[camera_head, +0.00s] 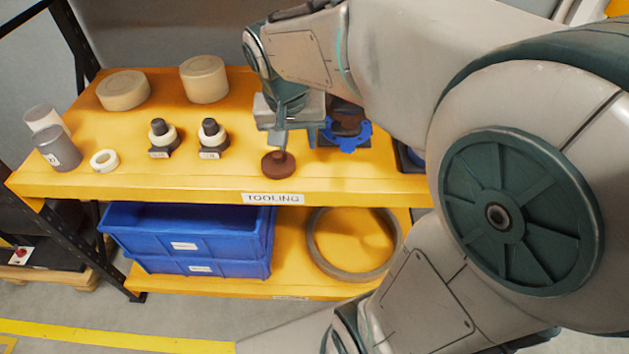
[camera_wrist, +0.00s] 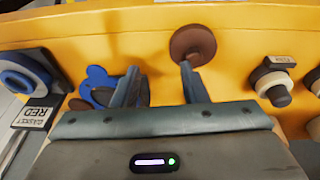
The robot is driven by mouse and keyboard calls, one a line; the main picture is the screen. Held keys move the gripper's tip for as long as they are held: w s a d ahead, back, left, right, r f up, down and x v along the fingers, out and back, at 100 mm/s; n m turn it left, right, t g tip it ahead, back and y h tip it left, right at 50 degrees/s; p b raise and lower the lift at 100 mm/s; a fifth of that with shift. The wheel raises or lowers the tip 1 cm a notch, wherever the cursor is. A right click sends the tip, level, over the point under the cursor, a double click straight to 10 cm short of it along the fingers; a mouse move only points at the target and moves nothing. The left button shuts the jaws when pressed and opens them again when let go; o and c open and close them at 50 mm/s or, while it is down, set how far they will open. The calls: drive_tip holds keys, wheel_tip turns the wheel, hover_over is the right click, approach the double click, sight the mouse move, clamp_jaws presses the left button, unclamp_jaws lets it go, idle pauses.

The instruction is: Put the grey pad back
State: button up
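I cannot make out a clearly grey pad in either view. My gripper (camera_head: 295,137) is over the front of the yellow shelf top, pointing down. In the wrist view its two fingers (camera_wrist: 160,70) stand apart with nothing seen between them. A round brown pad (camera_head: 278,165) lies near the shelf's front edge; in the wrist view this brown pad (camera_wrist: 193,45) shows just beyond the right fingertip, and I cannot tell if they touch. A blue clamp-like piece (camera_head: 347,137) with brown inside lies to the right, partly hidden by my arm.
Two black-and-white knobbed pieces (camera_head: 162,138) (camera_head: 212,138) stand on labelled blocks. A white ring (camera_head: 104,160), a grey cylinder (camera_head: 58,150) and a paler cylinder (camera_head: 43,118) are at left. Two beige round blocks (camera_head: 123,90) (camera_head: 204,80) stand behind. Blue bins (camera_head: 188,235) sit below.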

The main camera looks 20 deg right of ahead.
drive_tip(key=s+f+n+y, duration=0.1)
drive_tip(key=s+f+n, duration=0.3)
drive_tip(key=s, duration=0.6)
drive_tip(key=shift+s+d+f+y, duration=0.3)
drive_tip(key=shift+f+y, duration=0.1)
drive_tip(key=shift+f, duration=0.4)
drive_tip(key=shift+d, duration=0.1)
